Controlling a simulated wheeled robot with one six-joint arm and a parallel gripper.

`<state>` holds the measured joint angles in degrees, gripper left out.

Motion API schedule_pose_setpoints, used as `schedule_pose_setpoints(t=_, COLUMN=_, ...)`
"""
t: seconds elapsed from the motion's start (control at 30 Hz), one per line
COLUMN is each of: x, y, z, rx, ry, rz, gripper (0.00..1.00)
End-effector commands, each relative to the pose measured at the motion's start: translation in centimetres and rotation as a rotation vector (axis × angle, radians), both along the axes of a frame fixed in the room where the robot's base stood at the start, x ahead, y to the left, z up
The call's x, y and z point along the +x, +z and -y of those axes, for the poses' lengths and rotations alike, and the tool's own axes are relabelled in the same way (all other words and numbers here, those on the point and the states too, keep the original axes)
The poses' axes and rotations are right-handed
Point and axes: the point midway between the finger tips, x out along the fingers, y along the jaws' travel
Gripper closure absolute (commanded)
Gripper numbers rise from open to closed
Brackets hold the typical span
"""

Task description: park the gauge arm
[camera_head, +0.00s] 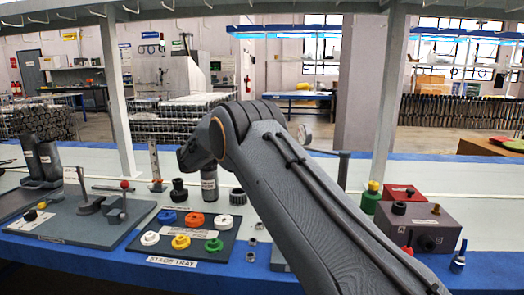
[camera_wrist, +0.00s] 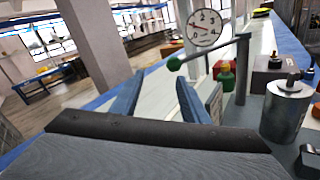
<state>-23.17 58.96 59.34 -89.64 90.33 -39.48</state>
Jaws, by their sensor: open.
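The gauge arm (camera_wrist: 215,51) is a thin grey bar with a green ball knob (camera_wrist: 174,63) at its left end. Its right end meets an upright post (camera_wrist: 242,72). A round white gauge dial (camera_wrist: 203,28) stands above the bar; its exact mount cannot be told. In the head view, the post (camera_head: 343,170) and the dial (camera_head: 304,134) show behind my arm. My gripper (camera_wrist: 159,76) is open and empty, its two blue fingers apart. In the wrist view, the knob appears just beyond the fingertips, apart from them. My arm hides the gripper in the head view.
A grey box (camera_head: 424,228) with fittings and a green bottle (camera_head: 370,199) stand right of the post. A grey cylinder (camera_wrist: 288,108) stands at right in the wrist view. The stage tray (camera_head: 181,249) with coloured rings lies left. Shelf uprights (camera_head: 117,90) rise behind.

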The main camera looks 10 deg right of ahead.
Motion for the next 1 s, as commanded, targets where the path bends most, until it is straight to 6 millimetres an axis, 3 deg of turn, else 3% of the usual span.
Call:
schedule_pose_setpoints(t=0.63, x=0.9, y=-0.3, z=-4.2, rx=0.001, ry=0.003, rz=0.0, gripper=0.59)
schedule_pose_setpoints(t=1.0, x=1.0, y=-0.1, z=-4.9, rx=0.001, ry=0.002, rz=-0.002, gripper=0.59)
